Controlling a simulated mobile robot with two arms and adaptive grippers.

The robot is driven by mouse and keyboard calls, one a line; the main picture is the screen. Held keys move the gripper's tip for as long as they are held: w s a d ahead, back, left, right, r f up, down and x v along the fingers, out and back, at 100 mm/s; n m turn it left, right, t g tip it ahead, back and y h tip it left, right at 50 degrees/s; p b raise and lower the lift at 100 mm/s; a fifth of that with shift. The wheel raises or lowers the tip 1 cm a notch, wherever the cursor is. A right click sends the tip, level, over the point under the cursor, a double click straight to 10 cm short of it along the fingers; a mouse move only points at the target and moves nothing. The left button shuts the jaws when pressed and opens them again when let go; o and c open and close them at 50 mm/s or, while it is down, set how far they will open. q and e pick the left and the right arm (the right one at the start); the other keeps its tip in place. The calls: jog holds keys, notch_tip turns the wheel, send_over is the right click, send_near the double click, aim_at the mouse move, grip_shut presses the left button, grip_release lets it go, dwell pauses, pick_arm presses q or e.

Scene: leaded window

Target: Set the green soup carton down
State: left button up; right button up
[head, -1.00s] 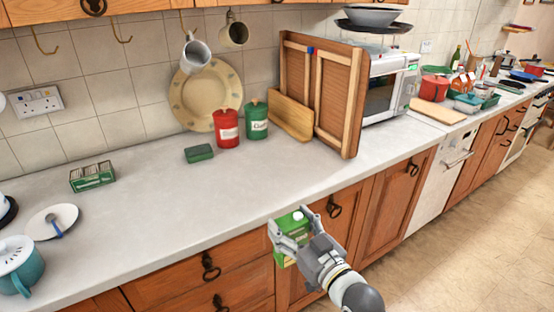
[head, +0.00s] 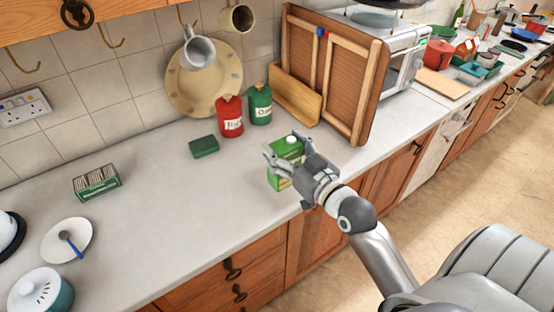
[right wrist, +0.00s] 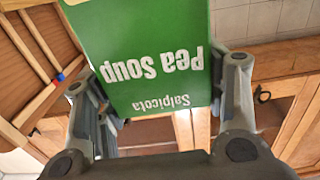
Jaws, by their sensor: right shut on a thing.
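The green soup carton (head: 287,148) is held upright over the front part of the grey worktop (head: 190,205) in the head view. My right gripper (head: 285,157) is shut on it, one finger on each side. I cannot tell whether the carton's base touches the worktop. In the right wrist view the carton (right wrist: 150,55) fills the space between the fingers (right wrist: 158,95), with the words "Pea soup" upside down. My left gripper is not in view.
A red tin (head: 230,118), a green canister (head: 260,104) and a dark green block (head: 204,146) stand behind the carton. A wooden panel (head: 355,85) leans by the microwave (head: 405,60). The worktop left of the carton is clear up to a small green box (head: 97,183).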

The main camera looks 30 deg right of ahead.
jog(key=shift+w+d, duration=0.1)
jog(key=shift+w, duration=0.35)
jog(key=shift+w+d, duration=0.2)
jog(key=shift+d, duration=0.05)
jog(key=w+d+f, duration=0.8)
jog(key=w+f, duration=0.1)
jog(key=f, duration=0.3)
jog(key=shift+f+p, duration=0.2)
jog(key=shift+p, duration=0.15)
